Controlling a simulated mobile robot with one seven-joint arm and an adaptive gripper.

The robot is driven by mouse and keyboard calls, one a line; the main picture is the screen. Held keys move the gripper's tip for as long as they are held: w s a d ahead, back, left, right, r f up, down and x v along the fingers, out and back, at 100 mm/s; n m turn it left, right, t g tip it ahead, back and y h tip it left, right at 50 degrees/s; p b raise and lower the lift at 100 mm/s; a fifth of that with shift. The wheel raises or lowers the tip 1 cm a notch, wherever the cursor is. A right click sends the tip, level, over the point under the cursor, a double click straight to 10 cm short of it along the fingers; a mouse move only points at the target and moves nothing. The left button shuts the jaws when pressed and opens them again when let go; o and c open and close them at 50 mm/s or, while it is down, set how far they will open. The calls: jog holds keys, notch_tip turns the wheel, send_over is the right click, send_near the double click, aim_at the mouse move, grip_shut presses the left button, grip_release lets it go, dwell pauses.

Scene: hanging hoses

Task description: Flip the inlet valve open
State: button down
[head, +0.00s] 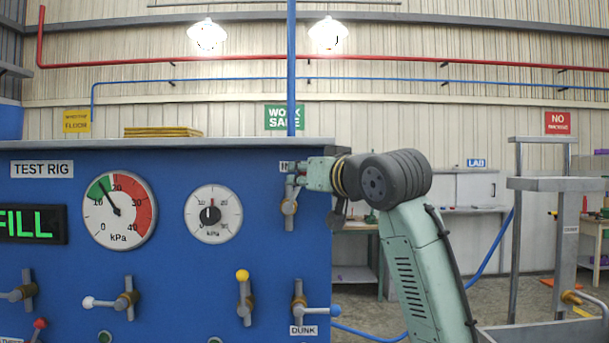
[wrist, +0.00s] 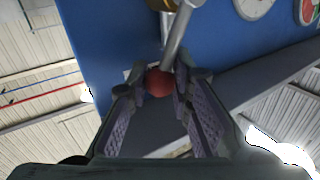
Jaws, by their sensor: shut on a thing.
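The inlet valve (head: 289,207) is on the blue panel's upper right, below a label mostly hidden by my gripper, of which only "IN" shows. In the wrist view its grey lever (wrist: 178,35) runs from the brass body (wrist: 162,4) to a red ball knob (wrist: 159,82). My gripper (wrist: 160,92) has its fingers on either side of the knob and is shut on it. In the head view my gripper (head: 300,176) reaches in from the right, just above the valve body, and hides the knob. The lever seems to stand roughly upright there.
The blue test rig panel (head: 160,245) carries two gauges (head: 119,210) (head: 213,214), a FILL display (head: 32,224) and several other valves, including a blue-knobbed one (head: 300,305) labelled DUNK below. A grey ledge (head: 160,143) tops the panel. A blue pipe (head: 291,70) rises above it.

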dwell(0.3)
jog(key=shift+a+r+n+g+h, duration=0.2)
jog(key=shift+a+n, duration=0.25)
jog(key=shift+n, duration=0.1)
jog(key=shift+a+r+n+g+h, duration=0.15)
jog(key=shift+a+n+g+h, duration=0.05)
jog(key=shift+a+n, duration=0.3)
jog(key=shift+a+n+g+h, duration=0.45)
jog(key=shift+a+n, duration=0.25)
jog(key=shift+n, duration=0.45)
jog(key=c, duration=1.4)
grip_release()
